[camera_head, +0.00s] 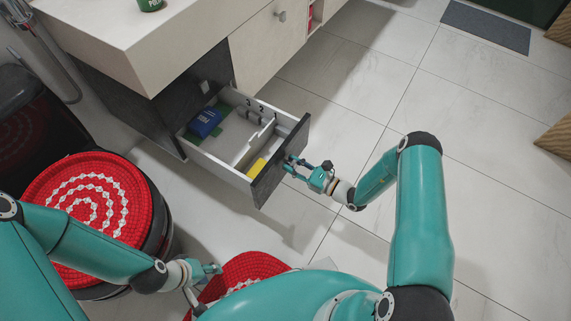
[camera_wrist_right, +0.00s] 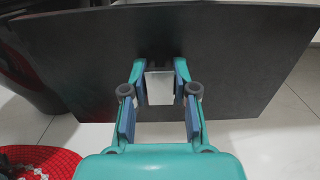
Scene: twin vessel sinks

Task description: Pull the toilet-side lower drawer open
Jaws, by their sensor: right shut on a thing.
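The lower drawer (camera_head: 238,176) beside the red-covered toilet (camera_head: 88,205) stands pulled out from the vanity in the head view. Its dark front also fills much of the right wrist view (camera_wrist_right: 75,60). My right gripper (camera_head: 290,166) is at the outer face of this front. In the right wrist view its fingers (camera_wrist_right: 160,88) are closed around the light handle, which is mostly hidden in the head view. My left gripper (camera_head: 212,283) is low at the left, above the red rug, apart from the drawer; its fingers look spread and empty.
The drawer holds a blue packet (camera_head: 204,122), a yellow item (camera_head: 257,167) and dark rolls. A red rug (camera_head: 252,268) lies in front of the toilet. The vanity countertop (camera_head: 120,35) overhangs above. Tiled floor (camera_head: 350,110) to the right is clear, with a grey mat (camera_head: 487,26) farther off.

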